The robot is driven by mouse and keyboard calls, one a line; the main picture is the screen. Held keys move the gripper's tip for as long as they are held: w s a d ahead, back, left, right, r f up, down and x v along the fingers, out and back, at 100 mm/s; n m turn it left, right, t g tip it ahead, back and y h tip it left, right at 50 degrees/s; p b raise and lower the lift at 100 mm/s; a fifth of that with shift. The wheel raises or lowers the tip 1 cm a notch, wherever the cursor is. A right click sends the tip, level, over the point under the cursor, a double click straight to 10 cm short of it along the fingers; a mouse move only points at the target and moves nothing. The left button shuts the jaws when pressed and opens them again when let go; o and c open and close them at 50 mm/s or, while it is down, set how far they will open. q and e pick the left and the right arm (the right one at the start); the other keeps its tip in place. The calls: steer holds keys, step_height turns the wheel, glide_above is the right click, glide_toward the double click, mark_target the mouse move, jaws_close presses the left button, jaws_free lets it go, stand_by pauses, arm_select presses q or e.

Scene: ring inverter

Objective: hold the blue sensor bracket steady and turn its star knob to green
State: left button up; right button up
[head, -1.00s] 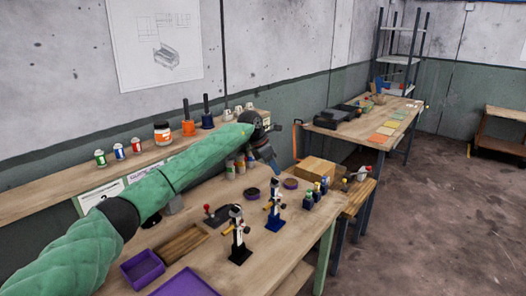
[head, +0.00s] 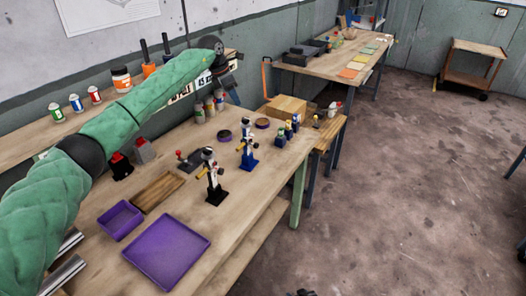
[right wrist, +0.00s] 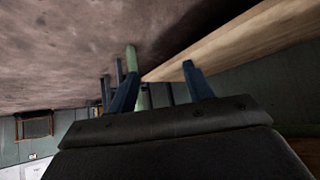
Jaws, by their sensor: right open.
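The blue sensor bracket (head: 248,158) stands upright on the table, right of a similar bracket with a black base (head: 214,187). A small yellow part sticks out to its left side; its star knob and the knob's colour are too small to tell. My left gripper (head: 232,92) hangs above the back of the table, apart from the bracket; its jaw gap is not clear. My right gripper (right wrist: 159,68) is open and empty in the right wrist view, below the table edge, far from the bracket.
A purple tray (head: 166,284) and a smaller purple bin (head: 120,221) lie at the front left. Small blue-based parts (head: 287,130) and a cardboard box (head: 286,107) stand right of the bracket. The wooden table edge (right wrist: 220,45) is close to my right gripper.

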mark_target(249, 146)
steer(key=w+a+r+n+t+y, duration=0.2)
steer(key=w+r+t+y, duration=0.25)
steer(key=w+r, duration=1.5)
steer(key=w+d+r+n+g+y, duration=0.2)
steer(key=w+r+n+y, duration=0.15)
steer(key=w+r, duration=0.45)
steer(key=w+d+r+n+g+y, duration=0.25)
steer(key=w+r+y, duration=0.2)
steer(key=r, duration=0.65)
steer(key=shift+n+t+y, duration=0.25)
steer(key=shift+n+t, duration=0.35)
steer(key=shift+t, duration=0.1)
steer(key=shift+w+a+r, duration=1.35)
steer(key=shift+w+a, duration=0.65)
steer(key=shift+a, duration=1.45)
steer(key=shift+w+a+r, duration=1.4)
steer(key=shift+w+a, duration=0.6)
steer(key=shift+a, duration=1.4)
steer(key=shift+w+a+r, duration=1.35)
steer(key=shift+w+a, duration=0.65)
steer(key=shift+a, duration=1.45)
